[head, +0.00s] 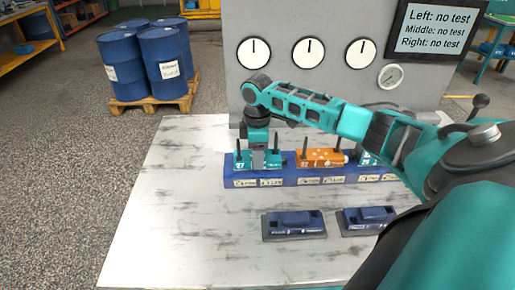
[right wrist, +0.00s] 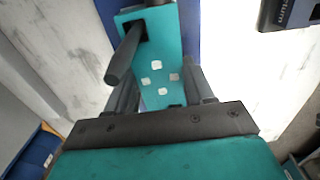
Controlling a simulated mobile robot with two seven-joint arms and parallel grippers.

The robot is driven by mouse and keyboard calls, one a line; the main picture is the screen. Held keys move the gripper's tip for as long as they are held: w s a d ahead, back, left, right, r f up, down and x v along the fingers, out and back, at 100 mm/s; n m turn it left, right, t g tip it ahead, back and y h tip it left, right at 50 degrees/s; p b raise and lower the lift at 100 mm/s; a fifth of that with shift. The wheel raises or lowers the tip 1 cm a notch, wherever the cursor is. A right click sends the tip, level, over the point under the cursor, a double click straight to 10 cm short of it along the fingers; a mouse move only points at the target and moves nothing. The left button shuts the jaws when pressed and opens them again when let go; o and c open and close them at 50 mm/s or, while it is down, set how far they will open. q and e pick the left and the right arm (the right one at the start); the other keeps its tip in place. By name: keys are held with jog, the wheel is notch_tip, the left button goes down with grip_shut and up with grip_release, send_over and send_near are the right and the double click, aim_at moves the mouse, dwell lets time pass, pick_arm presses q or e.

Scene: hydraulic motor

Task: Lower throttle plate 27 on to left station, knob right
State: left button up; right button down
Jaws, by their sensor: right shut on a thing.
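The teal throttle plate 27 (head: 243,161) is at the left station of the long blue base block (head: 232,181); I cannot tell whether it rests fully on the block. Dark upright posts stand at its two ends. A small dark knob (head: 284,162) seems to show at its right end. My right gripper (head: 262,148) points down and is shut on the plate's middle. My left gripper is out of view.
An orange plate (head: 320,158) sits at the middle station and another teal plate (head: 368,158) at the right, partly behind my arm. Two dark blue modules (head: 294,225) (head: 365,220) lie in front. The white table (head: 175,215) is clear at left. The screen (head: 437,29) reads "no test" for all stations.

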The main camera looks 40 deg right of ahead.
jog(key=shift+c, duration=1.6)
grip_release()
jog(key=shift+f, duration=0.1)
notch_tip(320, 180, up, 13)
jog(key=shift+s+a, duration=0.1)
